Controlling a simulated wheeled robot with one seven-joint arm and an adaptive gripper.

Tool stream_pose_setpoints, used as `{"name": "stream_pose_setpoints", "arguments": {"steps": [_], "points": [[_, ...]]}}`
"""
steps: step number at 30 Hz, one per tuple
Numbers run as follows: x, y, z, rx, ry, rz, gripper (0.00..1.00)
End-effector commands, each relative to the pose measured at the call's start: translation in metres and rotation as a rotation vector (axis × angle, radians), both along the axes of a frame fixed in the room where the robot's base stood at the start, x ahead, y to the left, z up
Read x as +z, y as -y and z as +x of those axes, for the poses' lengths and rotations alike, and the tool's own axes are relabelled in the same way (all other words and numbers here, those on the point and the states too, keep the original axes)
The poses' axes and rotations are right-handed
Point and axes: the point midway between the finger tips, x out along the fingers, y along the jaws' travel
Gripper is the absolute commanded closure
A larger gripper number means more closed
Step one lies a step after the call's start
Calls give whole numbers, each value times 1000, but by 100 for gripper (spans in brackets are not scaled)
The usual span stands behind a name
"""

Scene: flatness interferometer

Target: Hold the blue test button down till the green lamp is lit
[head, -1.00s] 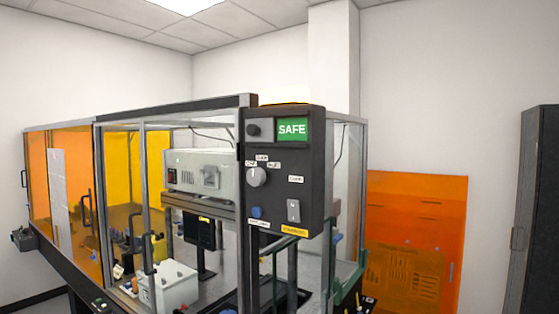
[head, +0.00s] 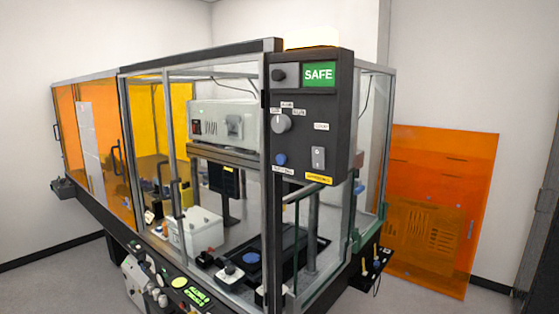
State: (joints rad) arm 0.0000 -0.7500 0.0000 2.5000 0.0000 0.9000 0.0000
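The blue test button (head: 280,159) sits low on the left of a dark control box (head: 336,140) at the front corner of a glazed enclosure. A small label is under it. The box also carries a lit green SAFE sign (head: 319,74), a dark round knob (head: 279,75), a grey selector knob (head: 281,124) and a grey rocker switch (head: 318,159). I cannot tell which part is the green lamp. My gripper is not in view, and nothing touches the button.
The glazed enclosure (head: 200,69) has orange panels at left. A lower front panel (head: 180,283) has several controls and a lit green display. A small dark shelf (head: 372,268) juts out at right. An orange sheet (head: 440,210) leans on the wall. Floor is clear at lower left.

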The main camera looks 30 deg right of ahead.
Motion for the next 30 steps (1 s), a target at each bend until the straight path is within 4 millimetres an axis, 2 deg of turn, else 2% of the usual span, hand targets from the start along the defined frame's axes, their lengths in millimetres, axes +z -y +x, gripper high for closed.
{"name": "stream_pose_setpoints", "arguments": {"steps": [5, 30], "points": [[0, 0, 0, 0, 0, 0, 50], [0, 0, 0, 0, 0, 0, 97]]}}
